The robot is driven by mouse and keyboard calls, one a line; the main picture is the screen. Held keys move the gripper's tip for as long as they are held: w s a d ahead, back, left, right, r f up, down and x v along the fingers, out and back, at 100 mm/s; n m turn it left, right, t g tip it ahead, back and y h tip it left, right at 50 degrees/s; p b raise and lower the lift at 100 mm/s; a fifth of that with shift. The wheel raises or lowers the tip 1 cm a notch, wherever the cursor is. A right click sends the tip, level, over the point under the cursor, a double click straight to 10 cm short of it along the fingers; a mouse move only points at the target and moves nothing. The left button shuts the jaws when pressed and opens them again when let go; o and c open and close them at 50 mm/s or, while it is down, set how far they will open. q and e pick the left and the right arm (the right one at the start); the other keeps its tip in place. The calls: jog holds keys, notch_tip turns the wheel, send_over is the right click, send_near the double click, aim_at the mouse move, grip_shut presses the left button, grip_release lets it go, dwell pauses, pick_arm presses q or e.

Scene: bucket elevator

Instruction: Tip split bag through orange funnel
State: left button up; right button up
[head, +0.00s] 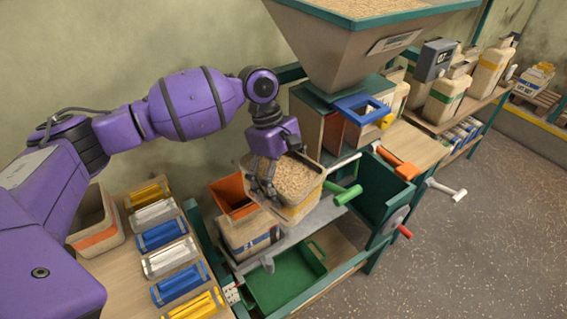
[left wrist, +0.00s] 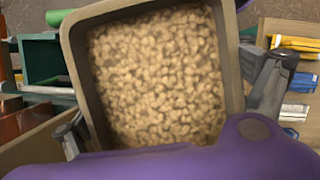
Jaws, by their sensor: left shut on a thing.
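My left gripper (head: 264,182) is shut on an open-topped tan bag (head: 302,208) with a yellow band, full of pale pellets. The bag looks close to upright in the head view. Its mouth fills the middle of the left wrist view (left wrist: 72,60), with gripper fingers on both sides. The orange funnel (head: 230,194) sits just left of the held bag and lower, at the top of a beige bag (head: 248,238) with a blue band. The held bag hides part of both. My right gripper is not in view.
A large hopper (head: 350,45) hangs above and behind. A blue square frame (head: 362,108), a green bin (head: 378,190) and green and orange handles stand to the right. A green tray (head: 285,278) lies below. Colored packets and an orange-banded open bag (head: 95,220) cover the left bench.

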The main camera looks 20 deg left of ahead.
aim_at(293, 193)
pick_arm(q)
jog(key=w+n, duration=0.1)
jog(key=n, duration=0.1)
jog(key=w+d+f+n+t+h, duration=0.1)
jog(key=n, duration=0.1)
jog(key=shift+w+f, duration=0.2)
jog(key=shift+w, duration=0.1)
jog(key=shift+r, duration=0.15)
jog(key=shift+r+h, duration=0.35)
jog(key=shift+h, duration=0.25)
jog(key=shift+r, duration=0.1)
jog(key=shift+r+h, duration=0.5)
jog(key=shift+h, duration=0.3)
jog(key=shift+a+r+h, duration=0.35)
jog(key=shift+r+h, duration=0.25)
jog(key=shift+h, duration=0.3)
jog(key=shift+a+r+h+b, duration=0.2)
jog(key=shift+h+b, duration=0.1)
jog(key=shift+h, duration=0.4)
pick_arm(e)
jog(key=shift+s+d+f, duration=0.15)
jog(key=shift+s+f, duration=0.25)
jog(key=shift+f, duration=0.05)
pick_arm(q)
jog(key=shift+r+h+b, duration=0.2)
jog(key=shift+h+b, duration=0.1)
jog(key=shift+b, duration=0.05)
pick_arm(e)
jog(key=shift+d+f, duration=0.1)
